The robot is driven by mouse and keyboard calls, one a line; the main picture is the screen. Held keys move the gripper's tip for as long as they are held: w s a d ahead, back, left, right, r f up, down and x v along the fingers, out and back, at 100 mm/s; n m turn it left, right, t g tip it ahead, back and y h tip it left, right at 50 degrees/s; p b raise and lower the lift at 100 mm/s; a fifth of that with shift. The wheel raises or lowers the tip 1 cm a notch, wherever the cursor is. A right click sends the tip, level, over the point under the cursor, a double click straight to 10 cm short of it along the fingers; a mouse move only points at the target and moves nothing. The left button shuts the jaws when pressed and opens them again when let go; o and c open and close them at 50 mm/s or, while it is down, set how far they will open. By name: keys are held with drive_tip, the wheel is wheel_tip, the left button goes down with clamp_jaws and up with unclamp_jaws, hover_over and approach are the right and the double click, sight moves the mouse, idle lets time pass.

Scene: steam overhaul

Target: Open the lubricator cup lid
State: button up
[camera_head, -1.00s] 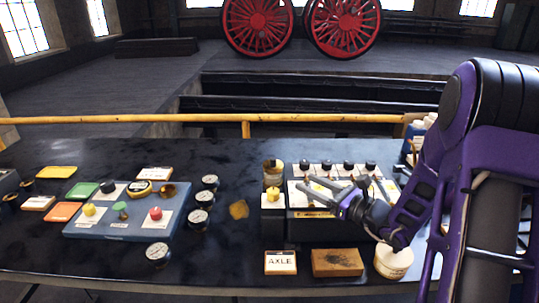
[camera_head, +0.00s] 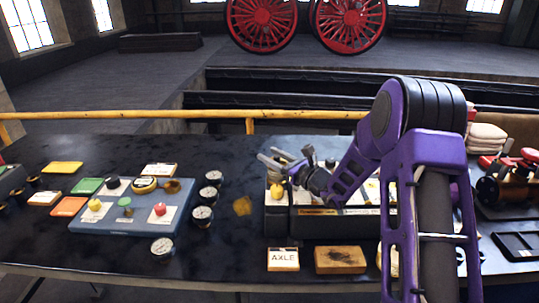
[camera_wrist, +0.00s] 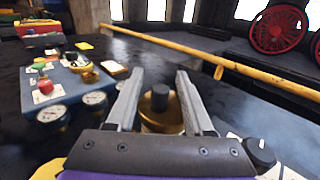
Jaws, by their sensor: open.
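The lubricator cup (camera_wrist: 161,124) is a round brass piece with a dark upright knob (camera_wrist: 160,97) on top. In the wrist view it lies between my gripper's two fingers (camera_wrist: 160,75). The lid looks closed, though the fingers and palm hide part of the cup. In the head view my gripper (camera_head: 268,156) is at the left end of the grey valve block (camera_head: 330,227) and hides most of the cup. The fingers are apart, one on either side of the knob. I cannot tell whether they touch the cup.
A yellow knob (camera_head: 277,191) sits just in front of the cup. A row of dark knobs lies to the right, partly behind my arm. The AXLE block (camera_head: 283,260) and a wooden block (camera_head: 340,261) lie in front. Gauges (camera_head: 202,216) and a blue panel (camera_head: 128,232) stand left.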

drive_tip(key=shift+w+a, duration=0.35)
clamp_jaws()
